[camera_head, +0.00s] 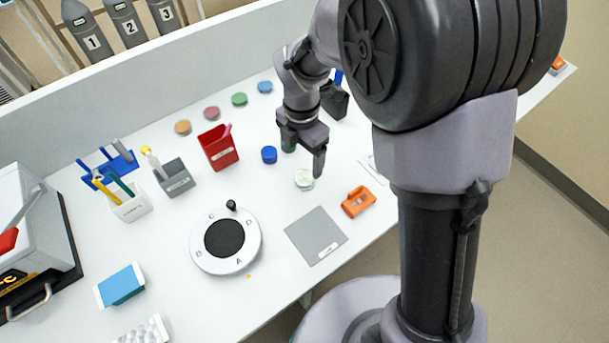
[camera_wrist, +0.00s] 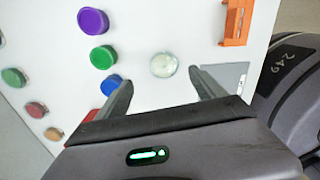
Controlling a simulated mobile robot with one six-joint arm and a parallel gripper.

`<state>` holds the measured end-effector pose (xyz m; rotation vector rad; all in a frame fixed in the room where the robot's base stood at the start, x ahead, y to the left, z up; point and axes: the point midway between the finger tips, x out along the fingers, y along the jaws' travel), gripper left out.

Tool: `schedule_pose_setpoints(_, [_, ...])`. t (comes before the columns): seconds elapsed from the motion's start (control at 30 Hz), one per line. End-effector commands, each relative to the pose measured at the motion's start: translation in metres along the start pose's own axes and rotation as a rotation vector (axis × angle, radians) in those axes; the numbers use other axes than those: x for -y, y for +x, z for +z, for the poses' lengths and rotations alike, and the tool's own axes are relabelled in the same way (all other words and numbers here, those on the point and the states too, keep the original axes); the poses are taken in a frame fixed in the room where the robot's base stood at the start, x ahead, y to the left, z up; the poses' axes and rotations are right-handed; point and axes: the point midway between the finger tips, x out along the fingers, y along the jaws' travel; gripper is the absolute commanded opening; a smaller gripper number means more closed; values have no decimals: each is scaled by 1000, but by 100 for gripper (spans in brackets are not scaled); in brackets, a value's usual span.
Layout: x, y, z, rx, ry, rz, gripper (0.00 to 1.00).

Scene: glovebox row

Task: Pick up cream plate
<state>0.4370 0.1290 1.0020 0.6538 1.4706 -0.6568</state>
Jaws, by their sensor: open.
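The cream plate (camera_head: 304,180) is a small, pale, round disc on the white table, left of the orange holder. In the wrist view the plate (camera_wrist: 163,65) lies just beyond the fingertips, roughly centred between them. My gripper (camera_head: 304,163) is open and empty, pointing down above the table close to the plate. In the wrist view both fingers of my gripper (camera_wrist: 161,80) stand wide apart, with nothing between them.
A blue disc (camera_head: 269,154) and a green disc (camera_wrist: 103,57) are close by, with a purple disc (camera_wrist: 93,20) farther off. The orange holder (camera_head: 358,201), grey mat (camera_head: 316,235), red bin (camera_head: 219,148) and round dial (camera_head: 201,257) stand around.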

Motion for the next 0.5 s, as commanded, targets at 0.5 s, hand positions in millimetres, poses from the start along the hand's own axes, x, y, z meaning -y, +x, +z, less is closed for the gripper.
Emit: schedule_pose_setpoints(0.5, [6, 73, -1, 0, 2, 1, 79])
